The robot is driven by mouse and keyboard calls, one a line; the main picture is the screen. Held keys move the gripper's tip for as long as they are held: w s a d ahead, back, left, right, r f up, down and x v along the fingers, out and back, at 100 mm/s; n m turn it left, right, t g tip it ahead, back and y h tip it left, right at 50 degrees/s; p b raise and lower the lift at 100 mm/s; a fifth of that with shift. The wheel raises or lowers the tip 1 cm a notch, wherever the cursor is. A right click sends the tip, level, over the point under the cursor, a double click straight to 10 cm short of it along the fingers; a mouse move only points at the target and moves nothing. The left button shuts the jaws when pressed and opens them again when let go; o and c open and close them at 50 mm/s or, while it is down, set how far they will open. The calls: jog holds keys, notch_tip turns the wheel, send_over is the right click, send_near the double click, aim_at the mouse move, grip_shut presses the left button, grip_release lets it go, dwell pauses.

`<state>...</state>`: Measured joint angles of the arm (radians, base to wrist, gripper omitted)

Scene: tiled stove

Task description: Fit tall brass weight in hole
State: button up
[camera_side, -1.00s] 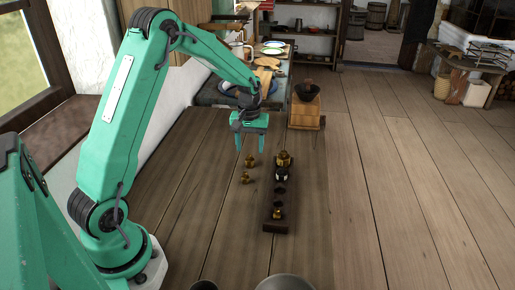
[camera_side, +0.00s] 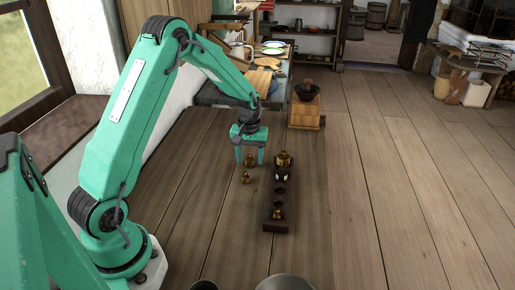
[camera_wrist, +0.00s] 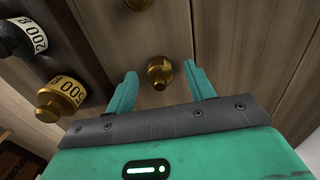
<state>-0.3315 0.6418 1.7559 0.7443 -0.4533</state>
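Two brass weights stand loose on the wooden surface: a farther one (camera_side: 249,161) and a nearer one (camera_side: 245,178). I cannot tell surely which is the tall one. A dark wooden block (camera_side: 268,213) with a row of holes stands to their right; some middle holes look empty. My gripper (camera_side: 250,162) is open above the farther weight. In the wrist view that weight (camera_wrist: 160,73) shows between the two spread fingers (camera_wrist: 164,88), not visibly gripped. The nearer weight (camera_wrist: 138,3) is cut off at the top edge.
The block holds a brass weight marked 500 (camera_wrist: 62,95), a dark one marked 200 (camera_wrist: 22,38) and a small brass one (camera_side: 278,214). A wooden grinder-like box (camera_side: 305,113) stands behind. A round metal vessel (camera_side: 285,284) is at the front. Right of the block is clear.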

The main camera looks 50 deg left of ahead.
aim_at(250, 154)
grip_shut()
jog(key=shift+r, duration=0.15)
jog(key=shift+r, duration=0.4)
notch_tip(250, 154, up, 3)
jog(key=shift+w+r, duration=0.1)
jog(key=shift+r, duration=0.1)
jog(key=s+d+r, duration=0.2)
jog(key=d+r, duration=0.4)
jog(key=d, duration=0.5)
jog(key=shift+s+d+r, duration=0.25)
jog(key=shift+s+r, duration=0.05)
jog(key=shift+w+d+f, duration=0.15)
jog(key=shift+d, duration=1.35)
jog(key=shift+w+d+f, duration=0.15)
jog(key=shift+d, duration=1.3)
